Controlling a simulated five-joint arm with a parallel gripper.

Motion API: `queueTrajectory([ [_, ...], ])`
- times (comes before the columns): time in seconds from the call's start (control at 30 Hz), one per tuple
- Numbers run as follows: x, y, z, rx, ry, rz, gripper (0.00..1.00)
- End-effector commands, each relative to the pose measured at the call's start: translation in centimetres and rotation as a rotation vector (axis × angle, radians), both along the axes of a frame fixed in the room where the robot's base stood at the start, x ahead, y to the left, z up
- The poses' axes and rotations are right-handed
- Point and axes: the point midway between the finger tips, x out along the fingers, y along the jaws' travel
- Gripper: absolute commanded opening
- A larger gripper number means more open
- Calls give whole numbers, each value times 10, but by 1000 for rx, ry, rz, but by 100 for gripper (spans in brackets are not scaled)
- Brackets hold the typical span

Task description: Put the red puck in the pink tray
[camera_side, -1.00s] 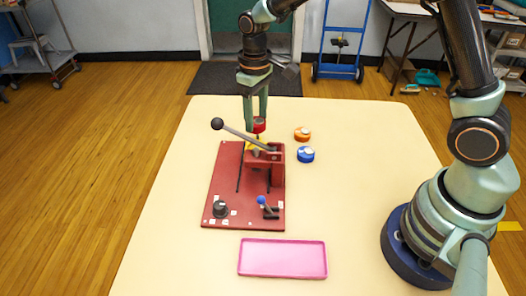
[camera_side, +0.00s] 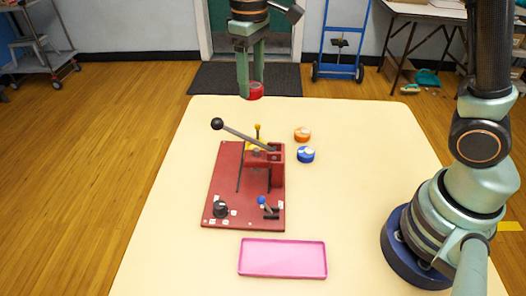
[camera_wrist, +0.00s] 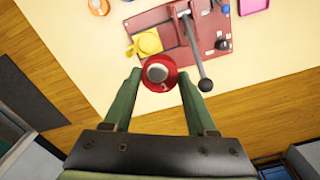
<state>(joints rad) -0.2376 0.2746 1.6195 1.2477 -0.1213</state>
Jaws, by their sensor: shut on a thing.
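My gripper (camera_side: 250,88) is shut on the red puck (camera_side: 255,91) and holds it in the air above the far end of the table. In the wrist view the red puck (camera_wrist: 157,73) sits between the two green fingers of my gripper (camera_wrist: 158,82), with a pale round spot on its face. The pink tray (camera_side: 283,241) lies flat and empty on the table at the near side, in front of the red press board. A corner of the pink tray (camera_wrist: 254,5) shows at the top of the wrist view.
A red board (camera_side: 225,185) with a lever press stands mid-table, its black-knobbed lever (camera_side: 217,124) sticking up to the left. An orange puck (camera_side: 302,134) and a blue puck (camera_side: 306,156) lie right of it. The table (camera_side: 370,200) is bare right of the tray.

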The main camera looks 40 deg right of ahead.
Motion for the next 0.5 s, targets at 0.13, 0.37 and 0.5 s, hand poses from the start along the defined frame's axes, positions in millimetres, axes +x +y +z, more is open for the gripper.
queueTrajectory([
  [0.13, -25, 28, 4, 0, -1, 116, 15],
  [0.37, -89, 80, 7, 1, -3, 387, 15],
  [0.5, -137, 105, 7, 1, -3, 578, 15],
])
